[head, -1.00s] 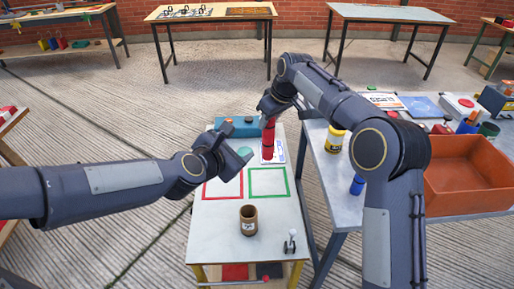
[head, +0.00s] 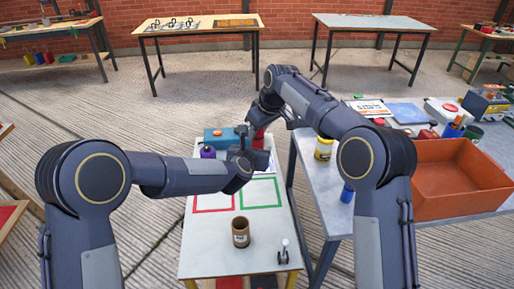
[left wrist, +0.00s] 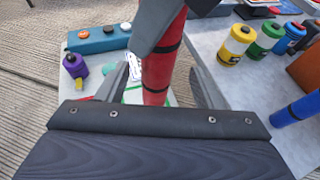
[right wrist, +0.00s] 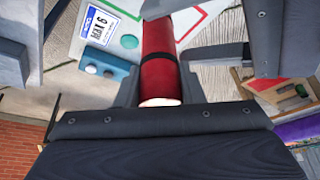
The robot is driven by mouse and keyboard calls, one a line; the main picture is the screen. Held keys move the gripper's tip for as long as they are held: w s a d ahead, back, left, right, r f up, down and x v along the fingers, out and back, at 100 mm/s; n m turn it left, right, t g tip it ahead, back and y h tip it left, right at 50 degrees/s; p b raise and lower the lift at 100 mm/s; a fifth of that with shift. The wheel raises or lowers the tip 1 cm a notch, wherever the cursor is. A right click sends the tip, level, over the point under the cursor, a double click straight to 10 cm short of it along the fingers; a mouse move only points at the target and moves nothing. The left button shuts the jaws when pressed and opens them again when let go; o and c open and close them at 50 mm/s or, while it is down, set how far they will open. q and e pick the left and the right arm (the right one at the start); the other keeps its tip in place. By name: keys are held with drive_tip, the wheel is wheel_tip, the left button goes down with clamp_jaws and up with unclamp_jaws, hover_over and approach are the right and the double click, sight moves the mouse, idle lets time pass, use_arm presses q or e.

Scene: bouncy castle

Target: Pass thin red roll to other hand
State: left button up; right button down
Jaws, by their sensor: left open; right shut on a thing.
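The thin red roll (head: 258,138) has dark bands and stands roughly upright above the far part of the narrow table. My right gripper (right wrist: 158,90) is shut on its upper end; the roll also shows between the fingers in the right wrist view (right wrist: 158,60). My left gripper (left wrist: 165,85) is open, with its fingers on either side of the roll's lower part (left wrist: 158,75) in the left wrist view. In the head view the left gripper (head: 245,160) is beside the roll, and its fingers partly hide the roll's lower end.
The narrow table (head: 210,250) bears a brown jar (head: 240,232), red and green outlines, a blue button box (head: 222,138) and a purple bottle (head: 207,152). A grey table to the right holds a yellow jar (head: 323,149) and an orange bin (head: 462,180).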

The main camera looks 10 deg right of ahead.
use_arm(q)
drive_tip(key=shift+x, duration=1.25)
drive_tip(key=shift+c, duration=0.4)
drive_tip(key=c, duration=1)
drive_tip(key=shift+c, duration=0.3)
use_arm(e)
drive_tip(key=c, duration=0.9)
unclamp_jaws()
